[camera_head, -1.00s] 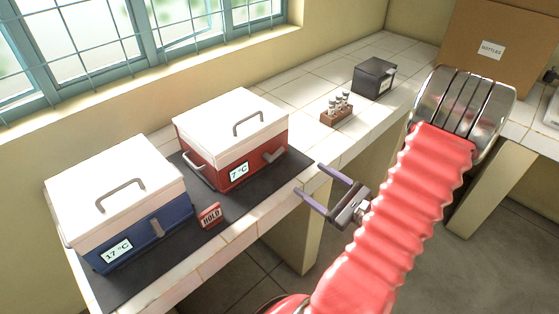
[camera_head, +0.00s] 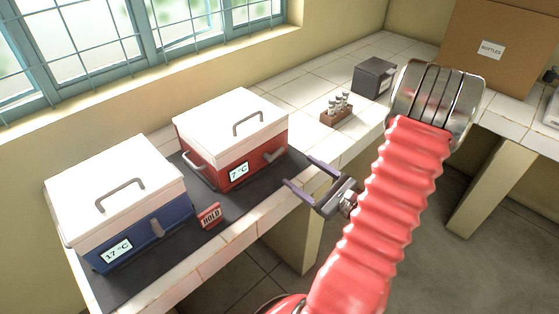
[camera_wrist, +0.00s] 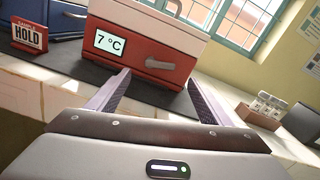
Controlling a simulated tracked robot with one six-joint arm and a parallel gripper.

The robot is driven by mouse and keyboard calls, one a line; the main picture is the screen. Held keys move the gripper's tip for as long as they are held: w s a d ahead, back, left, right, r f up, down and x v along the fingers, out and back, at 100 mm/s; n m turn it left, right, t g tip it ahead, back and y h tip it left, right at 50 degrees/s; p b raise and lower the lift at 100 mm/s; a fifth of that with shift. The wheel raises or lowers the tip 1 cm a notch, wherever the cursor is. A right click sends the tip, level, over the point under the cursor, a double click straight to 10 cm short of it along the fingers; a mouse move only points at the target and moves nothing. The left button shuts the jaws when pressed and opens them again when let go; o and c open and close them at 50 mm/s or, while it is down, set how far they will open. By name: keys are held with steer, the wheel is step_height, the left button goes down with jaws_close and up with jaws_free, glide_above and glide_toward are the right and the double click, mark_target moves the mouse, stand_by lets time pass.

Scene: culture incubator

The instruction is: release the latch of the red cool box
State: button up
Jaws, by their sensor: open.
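The red cool box (camera_head: 228,155) has a white lid with a grey handle on top and a display reading 7 °C. It stands on a dark mat (camera_head: 229,206) on the tiled bench. Its grey latch (camera_head: 274,155) is on the front, right of the display; in the wrist view the latch (camera_wrist: 159,64) lies slightly tilted on the red front. My gripper (camera_head: 298,172) is open and empty, in front of the box near the bench edge, apart from the latch. In the wrist view the gripper's fingers (camera_wrist: 157,91) point toward the red front, with the latch between and beyond them.
A blue cool box (camera_head: 150,235) reading 17 °C stands to the left. A red HOLD sign (camera_head: 210,215) stands on the mat between the boxes. A vial rack (camera_head: 337,115), a dark box (camera_head: 374,77) and a cardboard box (camera_head: 500,45) are farther right.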

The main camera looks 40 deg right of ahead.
mark_target(277, 156)
steer(key=shift+w+a, duration=0.15)
steer(key=shift+w, duration=4.45)
steer(key=shift+c, duration=0.5)
steer(key=c, duration=0.9)
